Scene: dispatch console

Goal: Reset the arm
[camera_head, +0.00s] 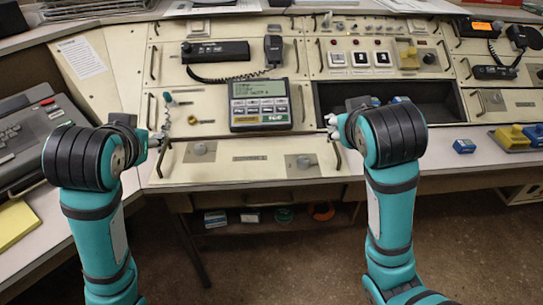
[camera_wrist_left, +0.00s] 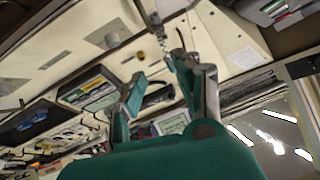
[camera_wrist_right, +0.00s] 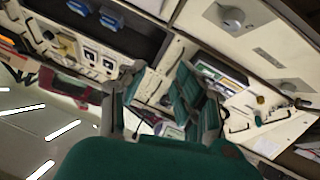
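The dispatch console's lower cream panel (camera_head: 245,172) lies between my two arms in the head view. My left gripper (camera_head: 155,135) is beside this panel's left end; its tips are partly hidden by the wrist. In the left wrist view its fingers (camera_wrist_left: 157,68) are spread with nothing held between them. My right gripper (camera_head: 333,124) is at the left front corner of the dark open recess (camera_head: 440,98). In the right wrist view its fingers (camera_wrist_right: 158,70) are apart and empty. Whether either gripper touches the console cannot be told.
A grey display unit (camera_head: 260,104) stands between the arms. Blue items (camera_head: 362,102) lie in the recess. A typewriter-like machine (camera_head: 40,130) is at far left. Small items rest on a shelf below.

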